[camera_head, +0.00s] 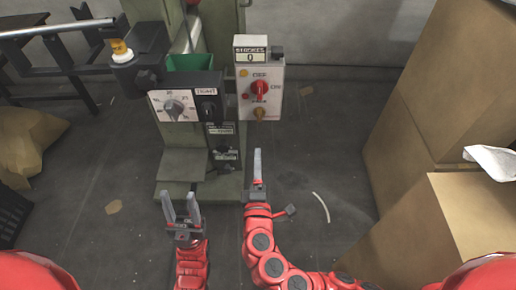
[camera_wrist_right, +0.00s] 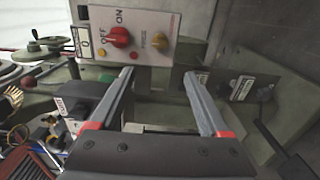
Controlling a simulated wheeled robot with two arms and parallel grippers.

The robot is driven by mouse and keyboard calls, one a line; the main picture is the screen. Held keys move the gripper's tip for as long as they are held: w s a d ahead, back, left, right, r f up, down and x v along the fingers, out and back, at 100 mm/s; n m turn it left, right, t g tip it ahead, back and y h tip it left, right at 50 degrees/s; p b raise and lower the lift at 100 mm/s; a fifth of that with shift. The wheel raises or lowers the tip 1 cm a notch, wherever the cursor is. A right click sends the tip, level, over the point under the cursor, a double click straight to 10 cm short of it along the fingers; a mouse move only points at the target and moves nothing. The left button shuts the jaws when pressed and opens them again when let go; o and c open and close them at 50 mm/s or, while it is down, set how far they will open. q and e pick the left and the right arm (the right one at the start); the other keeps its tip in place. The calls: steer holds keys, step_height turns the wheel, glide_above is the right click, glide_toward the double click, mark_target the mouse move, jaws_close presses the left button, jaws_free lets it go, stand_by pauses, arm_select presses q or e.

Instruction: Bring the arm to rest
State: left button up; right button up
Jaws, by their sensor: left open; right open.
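My left gripper (camera_head: 181,211) is open and empty, held up in front of the press base in the head view. My right gripper (camera_head: 257,165) stands to its right, below the control box. In the right wrist view my right gripper (camera_wrist_right: 160,105) shows two fingers spread wide with nothing between them. The control box (camera_head: 260,90) has a red knob and a counter reading 0; it also shows in the right wrist view (camera_wrist_right: 145,32), beyond the fingers. Both arms are red and reach up from the bottom edge.
The green press (camera_head: 180,150) carries a dial panel (camera_head: 175,106) and a green bin (camera_head: 190,62). Cardboard boxes (camera_head: 430,125) stand at the right. A brown sack (camera_head: 25,145) and a black rack (camera_head: 60,55) are at the left. A white strip (camera_head: 321,207) lies on the floor.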

steer(key=shift+s, duration=0.6)
